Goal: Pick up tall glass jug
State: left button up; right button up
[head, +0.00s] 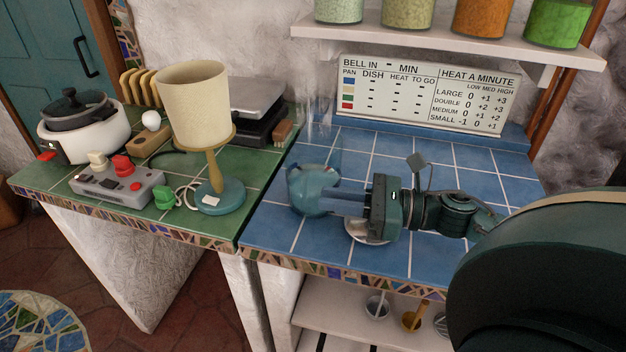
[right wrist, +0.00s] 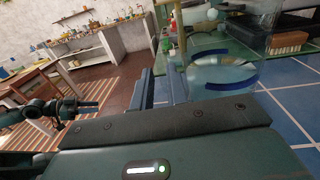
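The tall glass jug (head: 313,192) is clear, with a bluish round lower part, and stands on the blue tiled counter near its left side. Its upper part is hard to make out. My right gripper (head: 336,201) reaches in level from the right, its fingers at the jug's lower body. In the right wrist view the fingers (right wrist: 160,80) are apart, with empty space between them. The jug (right wrist: 222,75) shows there just right of the right finger; I cannot tell whether they touch.
A pale metal dish (head: 367,234) sits beneath my right gripper. A lamp (head: 195,100) stands left on the green tiled counter, near a grey control box (head: 115,187) and a pot (head: 82,127). A sign board (head: 425,93) stands behind. The blue tiles (head: 475,180) at the back right are clear.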

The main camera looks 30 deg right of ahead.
aim_at(304, 218)
jog(key=shift+f+x, duration=0.15)
jog(key=shift+x, duration=1.25)
jog(key=shift+f+x, duration=0.15)
jog(key=shift+x, duration=1.3)
jog(key=shift+c, duration=0.4)
grip_shut()
jog(key=shift+r, duration=0.15)
